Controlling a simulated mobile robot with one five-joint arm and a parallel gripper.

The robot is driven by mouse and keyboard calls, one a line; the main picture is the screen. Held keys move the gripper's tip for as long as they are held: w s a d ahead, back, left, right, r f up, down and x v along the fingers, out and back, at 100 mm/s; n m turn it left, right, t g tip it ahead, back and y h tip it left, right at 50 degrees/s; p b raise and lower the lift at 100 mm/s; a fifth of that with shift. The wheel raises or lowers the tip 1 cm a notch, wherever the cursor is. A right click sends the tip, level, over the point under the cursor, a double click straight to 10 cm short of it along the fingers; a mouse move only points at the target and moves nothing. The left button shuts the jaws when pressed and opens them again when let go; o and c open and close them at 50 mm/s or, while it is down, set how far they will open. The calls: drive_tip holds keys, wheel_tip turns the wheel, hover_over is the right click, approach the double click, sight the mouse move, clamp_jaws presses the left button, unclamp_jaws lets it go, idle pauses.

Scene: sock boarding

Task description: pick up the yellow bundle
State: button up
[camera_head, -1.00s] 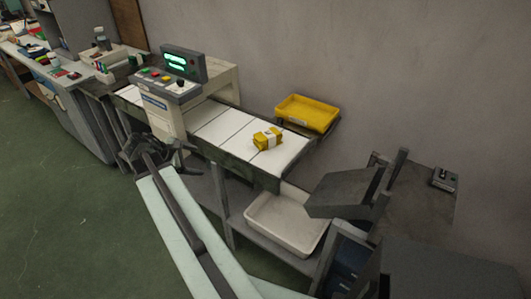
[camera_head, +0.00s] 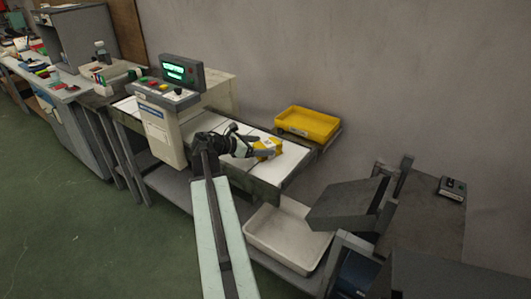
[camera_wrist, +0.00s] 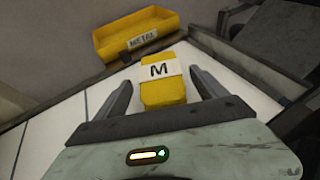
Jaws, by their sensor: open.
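The yellow bundle (camera_head: 267,147) lies on the white conveyor surface near its right end. In the wrist view the bundle (camera_wrist: 163,93) has a white band marked "M". My gripper (camera_head: 262,148) is open at the bundle. In the wrist view my gripper (camera_wrist: 164,92) has one finger on each side of the bundle, with visible gaps, so neither finger appears to touch it. In the head view the gripper hides part of the bundle.
A yellow tray (camera_head: 308,137) labelled "METAL" in the wrist view stands behind the conveyor (camera_head: 228,149). A control box with a green display (camera_head: 182,70) is at left. A white bin (camera_head: 277,251) sits below. Grey panels (camera_head: 348,204) stand at right.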

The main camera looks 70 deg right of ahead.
sight(267, 145)
drive_tip(key=x, duration=0.3)
drive_tip(key=shift+d+f+b, duration=0.1)
drive_tip(key=shift+b, duration=0.25)
drive_tip(key=c, duration=1.7)
drive_tip(key=shift+r, duration=0.2)
